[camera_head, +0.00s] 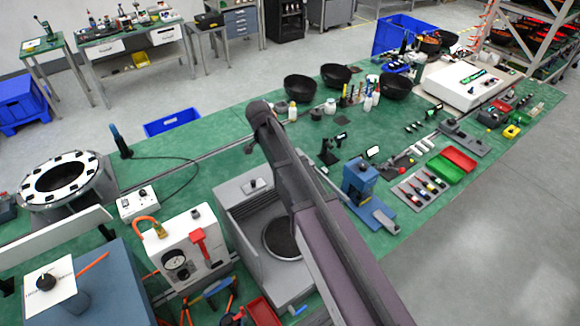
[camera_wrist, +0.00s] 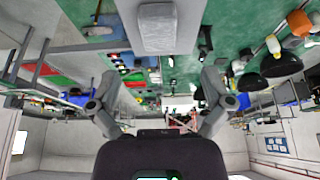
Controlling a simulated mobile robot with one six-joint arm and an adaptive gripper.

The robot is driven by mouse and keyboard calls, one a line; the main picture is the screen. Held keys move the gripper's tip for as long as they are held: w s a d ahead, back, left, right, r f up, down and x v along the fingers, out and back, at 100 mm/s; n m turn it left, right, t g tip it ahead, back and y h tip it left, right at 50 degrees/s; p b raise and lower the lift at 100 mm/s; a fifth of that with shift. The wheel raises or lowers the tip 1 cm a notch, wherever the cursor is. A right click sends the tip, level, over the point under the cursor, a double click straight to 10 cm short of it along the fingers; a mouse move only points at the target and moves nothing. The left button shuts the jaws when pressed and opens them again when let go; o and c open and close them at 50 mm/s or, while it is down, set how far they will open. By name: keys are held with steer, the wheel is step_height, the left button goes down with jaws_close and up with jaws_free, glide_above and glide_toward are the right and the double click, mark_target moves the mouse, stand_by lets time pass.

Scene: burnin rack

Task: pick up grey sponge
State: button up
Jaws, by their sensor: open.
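A light grey block (camera_wrist: 157,28), which looks like the grey sponge, lies on a grey surface (camera_wrist: 187,38) at the top middle of the wrist view. I see no contact with the block. In the head view my arm crosses the middle of the bench; I cannot make out my gripper there, nor surely pick out the sponge.
A grey machine (camera_head: 232,200) with a round dark plate stands beside my arm on the green bench (camera_head: 225,140). A white gauge box (camera_head: 185,240) is left of it, a blue device (camera_head: 360,178) to the right. Black bowls (camera_head: 300,87) and bottles stand farther back.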

steer(key=shift+b+x, duration=1.2)
steer(key=shift+x, duration=0.45)
steer(key=shift+b+x, duration=2.35)
steer(key=shift+x, duration=0.25)
steer(key=shift+d, duration=0.15)
steer(key=shift+r, duration=0.1)
steer(key=c, duration=0.9)
